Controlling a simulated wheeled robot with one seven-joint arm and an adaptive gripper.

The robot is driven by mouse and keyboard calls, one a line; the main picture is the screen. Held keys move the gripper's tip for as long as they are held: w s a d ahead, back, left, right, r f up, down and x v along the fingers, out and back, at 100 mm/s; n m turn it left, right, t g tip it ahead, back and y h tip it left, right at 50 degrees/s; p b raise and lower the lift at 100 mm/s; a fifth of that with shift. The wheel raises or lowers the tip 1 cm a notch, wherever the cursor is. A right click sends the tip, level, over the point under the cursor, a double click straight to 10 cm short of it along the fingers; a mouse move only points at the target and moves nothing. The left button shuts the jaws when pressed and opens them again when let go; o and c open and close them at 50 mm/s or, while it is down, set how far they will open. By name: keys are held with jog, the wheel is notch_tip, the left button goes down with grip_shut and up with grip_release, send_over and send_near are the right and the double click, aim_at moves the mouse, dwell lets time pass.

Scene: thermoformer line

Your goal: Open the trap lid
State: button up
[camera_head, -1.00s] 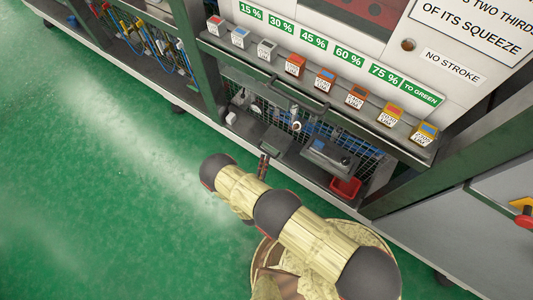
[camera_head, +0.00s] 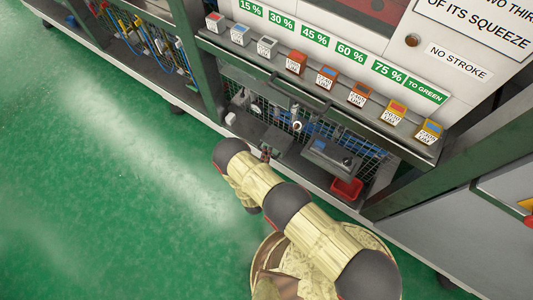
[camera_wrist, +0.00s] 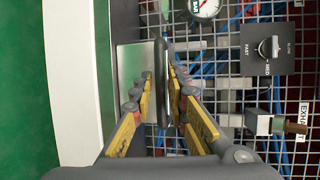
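A grey flat metal lid, which I take to be the trap lid (camera_head: 274,139), is on the low shelf of the machine in the head view. In the wrist view the grey lid plate (camera_wrist: 131,75) stands left of centre, with a dark bar (camera_wrist: 160,100) along its right edge. My gripper (camera_head: 265,154) is at the near side of the lid in the head view. In the wrist view my gripper (camera_wrist: 161,74) has its two yellow fingers apart, one on each side of the bar. I cannot tell whether they touch it. The lid looks shut.
A wire mesh panel (camera_wrist: 222,90) stands behind, with a gauge (camera_wrist: 204,7) and a speed knob box (camera_wrist: 268,48). A grey box (camera_head: 330,157) and a red bin (camera_head: 347,189) are to the right. A shelf with several coloured blocks (camera_head: 326,78) overhangs above. The green floor (camera_head: 100,200) is clear.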

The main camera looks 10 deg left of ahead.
grip_shut()
dwell(0.5)
jog(key=shift+r, duration=0.1)
